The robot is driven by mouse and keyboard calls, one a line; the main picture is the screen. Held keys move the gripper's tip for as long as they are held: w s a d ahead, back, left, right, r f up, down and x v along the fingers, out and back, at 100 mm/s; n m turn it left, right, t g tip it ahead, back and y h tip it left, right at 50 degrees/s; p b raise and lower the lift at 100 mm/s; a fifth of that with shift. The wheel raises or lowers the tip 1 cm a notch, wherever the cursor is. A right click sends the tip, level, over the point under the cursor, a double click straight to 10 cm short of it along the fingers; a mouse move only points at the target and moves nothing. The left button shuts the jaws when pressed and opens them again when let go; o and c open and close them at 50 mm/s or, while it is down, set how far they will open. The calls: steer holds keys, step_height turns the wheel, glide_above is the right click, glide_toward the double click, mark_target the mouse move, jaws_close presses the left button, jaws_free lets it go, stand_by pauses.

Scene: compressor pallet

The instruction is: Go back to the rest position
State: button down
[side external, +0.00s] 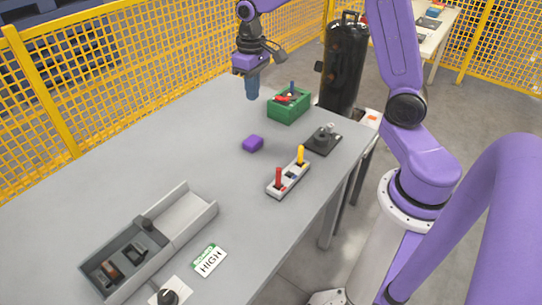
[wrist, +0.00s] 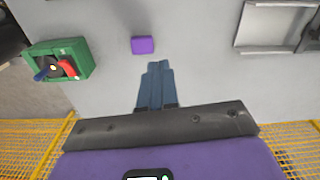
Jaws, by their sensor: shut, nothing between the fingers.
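My gripper (side external: 252,88) is above the far part of the grey table, near its back edge, pointing down. Its blue fingers are shut with nothing between them. In the wrist view the closed fingers (wrist: 155,85) reach over the bare tabletop. A purple block (side external: 253,144) lies on the table, apart from the gripper; it also shows in the wrist view (wrist: 143,45). A green box (side external: 289,106) with a red and a blue handle stands to the right of the gripper, not touching it.
A white base (side external: 288,180) with red and yellow levers and a black plate device (side external: 323,140) sit near the right edge. A grey two-part tray (side external: 150,240), a "HIGH" card (side external: 209,260) and a knob box (side external: 170,293) are in front. Yellow fencing (side external: 130,70) runs behind. The table's middle-left is clear.

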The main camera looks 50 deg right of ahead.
steer(key=s+a+r+n, duration=0.1)
steer(key=s+a+n, duration=0.25)
steer(key=s, duration=0.45)
steer(key=s+a+r+n, duration=0.1)
steer(key=s+a+n, duration=0.2)
steer(key=s+a, duration=0.35)
steer(key=s+d+n, duration=0.2)
steer(key=s+n, duration=0.2)
steer(key=s, duration=1)
steer(key=shift+s+d+f+n, duration=0.2)
steer(key=shift+d+f+n, duration=0.15)
steer(key=shift+d+f, duration=0.1)
